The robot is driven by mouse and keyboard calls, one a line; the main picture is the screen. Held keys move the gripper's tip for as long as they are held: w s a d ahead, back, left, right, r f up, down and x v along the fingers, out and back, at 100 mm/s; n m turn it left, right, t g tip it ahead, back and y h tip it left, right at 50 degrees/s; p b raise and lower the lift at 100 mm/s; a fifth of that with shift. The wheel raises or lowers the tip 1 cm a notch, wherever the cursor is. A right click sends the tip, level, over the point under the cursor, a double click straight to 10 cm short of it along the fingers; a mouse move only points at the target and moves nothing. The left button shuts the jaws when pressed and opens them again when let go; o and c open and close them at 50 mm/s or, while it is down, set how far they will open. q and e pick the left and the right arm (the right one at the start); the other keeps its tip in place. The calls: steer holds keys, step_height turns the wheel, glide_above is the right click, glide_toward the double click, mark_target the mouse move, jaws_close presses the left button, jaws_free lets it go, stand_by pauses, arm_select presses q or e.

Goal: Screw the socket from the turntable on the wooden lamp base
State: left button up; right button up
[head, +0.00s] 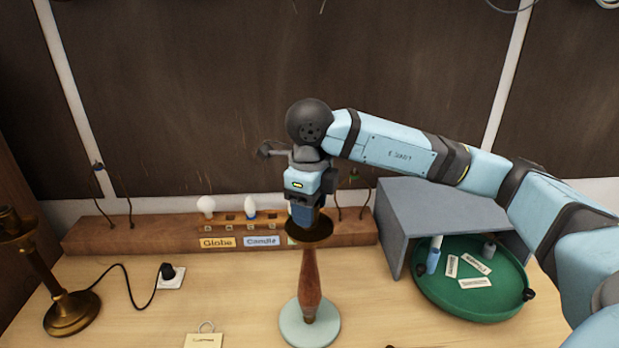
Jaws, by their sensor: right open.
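The wooden lamp base (309,278) stands upright at the front middle of the bench on a pale round foot, with a dark disc at its top. My right gripper (306,212) points down right over that disc. Its jaws are open at the top of the lamp; whether a socket stands between them is hidden. The green turntable (455,303) is at the right, partly under a grey cover. On it stand a blue and white piece (433,256), a small grey piece (489,249) and several white labels. My left gripper is not in view.
A wooden rack (130,234) along the back holds a globe bulb (206,205) and a candle bulb (250,206). The grey cover (440,210) stands beside my right arm. A brass lamp (70,310) and a black plug (168,272) are at the left. A paper tag (204,341) lies in front.

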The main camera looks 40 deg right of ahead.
steer(key=shift+f, duration=1.15)
steer(key=c, duration=0.6)
steer(key=m, duration=0.4)
steer(key=shift+m, duration=0.3)
steer(key=shift+c, duration=0.2)
steer(key=m, duration=0.3)
steer(key=shift+m, duration=0.3)
steer(key=shift+m, duration=1)
steer(key=m, duration=0.6)
